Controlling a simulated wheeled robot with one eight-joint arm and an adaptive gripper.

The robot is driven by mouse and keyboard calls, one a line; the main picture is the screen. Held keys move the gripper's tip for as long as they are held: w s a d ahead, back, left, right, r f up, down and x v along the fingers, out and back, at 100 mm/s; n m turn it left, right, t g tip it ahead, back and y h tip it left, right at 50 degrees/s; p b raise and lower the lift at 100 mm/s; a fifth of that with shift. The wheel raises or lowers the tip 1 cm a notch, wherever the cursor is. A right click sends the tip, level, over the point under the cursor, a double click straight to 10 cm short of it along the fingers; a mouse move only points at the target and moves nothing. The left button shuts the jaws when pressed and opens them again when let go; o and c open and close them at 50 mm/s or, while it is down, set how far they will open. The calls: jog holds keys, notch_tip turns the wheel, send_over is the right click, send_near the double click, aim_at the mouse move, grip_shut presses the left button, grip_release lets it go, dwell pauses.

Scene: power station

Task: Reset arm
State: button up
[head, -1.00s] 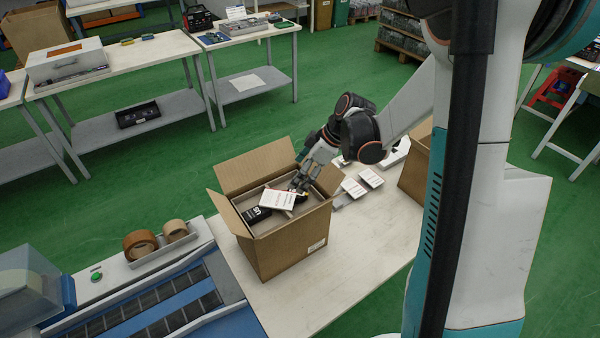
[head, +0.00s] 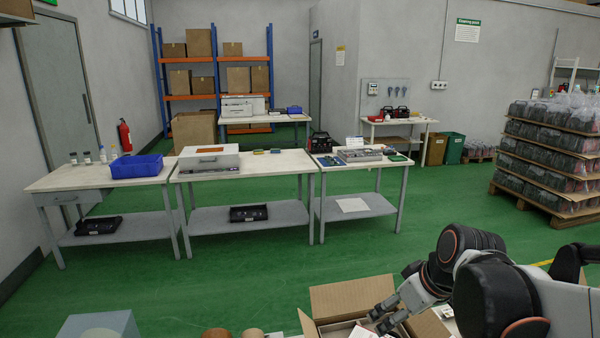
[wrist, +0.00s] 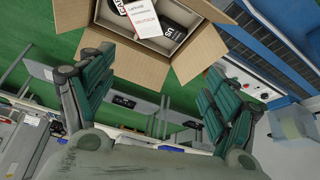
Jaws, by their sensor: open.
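My gripper (wrist: 150,108) is open and empty in the wrist view, its two green-padded fingers spread wide apart. An open cardboard box (wrist: 205,48) lies beyond the fingertips there, with a white printed packet (wrist: 146,16) and a black packet (wrist: 178,36) inside. In the head view my arm comes in at the lower right. The gripper shows there (head: 382,318) over the right side of the same box (head: 350,297), whose lower part is cut off by the frame edge.
Across the green floor (head: 270,265) stand work tables with a blue bin (head: 137,166) and a grey case (head: 208,160). A loaded pallet (head: 550,150) stands at the right. Tape rolls (head: 218,333) show at the bottom edge. The floor between is clear.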

jog(key=s+r+m+t+h, duration=0.1)
jog(key=s+m, duration=0.4)
jog(key=s, duration=0.6)
notch_tip(320, 180, up, 2)
jog(key=shift+s+r+t+h, duration=0.15)
jog(key=shift+s+t+h, duration=0.25)
jog(key=shift+t, duration=0.2)
jog(key=shift+w, duration=0.1)
